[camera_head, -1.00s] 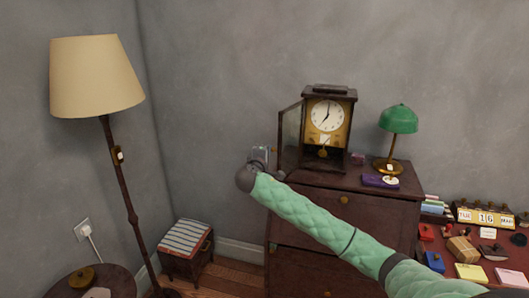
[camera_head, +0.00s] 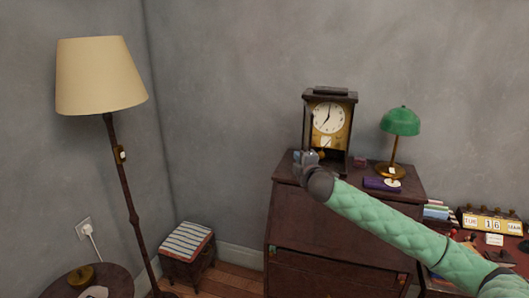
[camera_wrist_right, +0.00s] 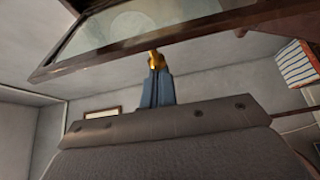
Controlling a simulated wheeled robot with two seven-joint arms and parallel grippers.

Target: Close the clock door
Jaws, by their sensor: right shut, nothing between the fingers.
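The clock (camera_head: 341,146) stands on a dark cabinet, its white dial facing me. Its glazed door shows in the right wrist view as a dark wooden frame (camera_wrist_right: 110,59) with a pale round shape behind the glass. In the head view the door is seen nearly edge-on at the clock's left front and is partly hidden by my gripper. A brass knob (camera_wrist_right: 155,60) is at the frame's edge. My right gripper (camera_head: 308,157) is shut and empty, its blue fingertips (camera_wrist_right: 156,80) right at the knob; contact is unclear. My left gripper is out of view.
A green lamp (camera_head: 400,122) and a purple item (camera_head: 376,184) stand right of the clock on the cabinet (camera_head: 285,220). A floor lamp (camera_head: 100,76) and striped stool (camera_head: 187,240) are at left. A desk with small items is at right.

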